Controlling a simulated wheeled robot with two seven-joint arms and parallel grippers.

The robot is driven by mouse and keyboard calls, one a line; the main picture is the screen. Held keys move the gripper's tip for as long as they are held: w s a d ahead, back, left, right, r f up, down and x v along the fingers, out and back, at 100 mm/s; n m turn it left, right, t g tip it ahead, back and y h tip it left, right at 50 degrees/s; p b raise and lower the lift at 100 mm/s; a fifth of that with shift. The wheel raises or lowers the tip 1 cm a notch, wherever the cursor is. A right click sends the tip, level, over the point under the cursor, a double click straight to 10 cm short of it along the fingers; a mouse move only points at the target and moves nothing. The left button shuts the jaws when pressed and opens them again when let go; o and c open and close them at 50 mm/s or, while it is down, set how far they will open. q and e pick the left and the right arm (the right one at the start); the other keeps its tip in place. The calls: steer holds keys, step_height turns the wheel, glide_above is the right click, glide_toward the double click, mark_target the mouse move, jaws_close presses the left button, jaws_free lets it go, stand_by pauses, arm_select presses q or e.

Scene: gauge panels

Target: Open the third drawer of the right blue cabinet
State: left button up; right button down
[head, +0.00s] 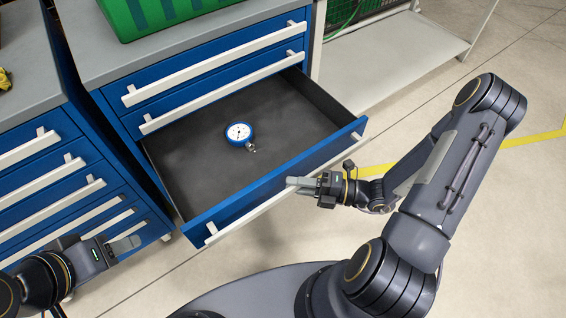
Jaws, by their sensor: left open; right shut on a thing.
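The right blue cabinet (117,113) has its third drawer (287,170) pulled well out. Two shut drawers with white bar handles are above it. My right gripper (303,184) is shut on the white handle (262,207) of the open drawer, right of the handle's middle. A blue-rimmed gauge (239,132) with a white dial lies on the dark drawer floor (190,160). My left gripper (128,243) is open and empty at the lower left, near the left cabinet's lower drawers and apart from the open drawer.
The left blue cabinet (62,122) stands beside it with its drawers shut. A green crate (165,14) sits on the right cabinet's grey top. A pale low shelf (385,62) is at the back. The floor on the right is clear, with a yellow line (530,140).

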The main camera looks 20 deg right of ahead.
steer(key=shift+s+d, duration=0.25)
steer(key=shift+s, duration=0.55)
steer(key=shift+s+d, duration=0.25)
steer(key=shift+s, duration=0.5)
steer(key=c, duration=1.2)
jaws_free()
steer(key=shift+o, duration=0.2)
steer(key=p+v, duration=0.1)
steer(key=v, duration=0.6)
steer(key=shift+s+d, duration=0.15)
steer(key=shift+d, duration=0.25)
